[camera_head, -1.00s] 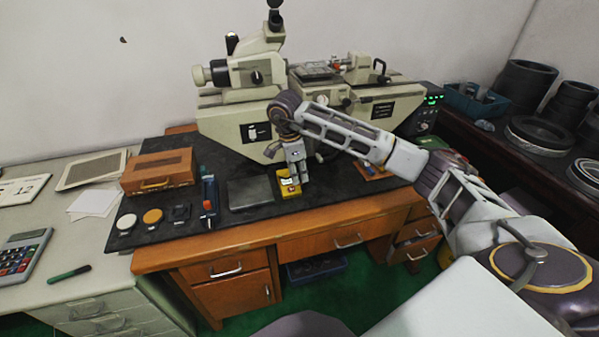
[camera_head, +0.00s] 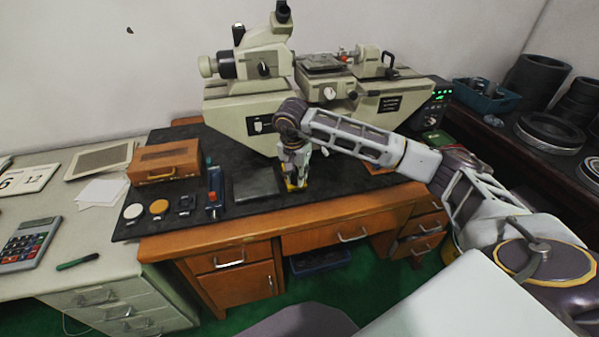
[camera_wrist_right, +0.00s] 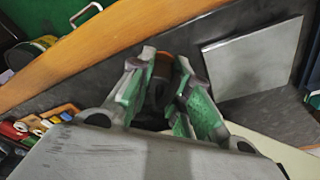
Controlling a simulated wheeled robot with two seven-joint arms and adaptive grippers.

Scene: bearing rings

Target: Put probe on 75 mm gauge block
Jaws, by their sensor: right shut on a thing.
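My right gripper (camera_head: 295,178) is low over the black mat, just right of the grey plate. Its green-padded fingers (camera_wrist_right: 173,100) are shut on a dark, rounded thing (camera_wrist_right: 160,88) with an orange-brown end. It may be the probe, but the fingers hide most of it. A small yellow thing (camera_head: 291,186) shows around the fingertips in the head view; its shape is mostly covered. I cannot pick out the 75 mm gauge block. A wooden holder with small coloured pieces (camera_wrist_right: 40,125) is at the left in the right wrist view. My left gripper is not in view.
The grey plate (camera_head: 258,184) lies beside the gripper and also shows in the right wrist view (camera_wrist_right: 252,57). The large cream measuring machine (camera_head: 240,103) stands close behind. A blue upright tool (camera_head: 214,187) and a wooden box (camera_head: 162,164) stand left. The desk's front edge (camera_wrist_right: 120,40) is near.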

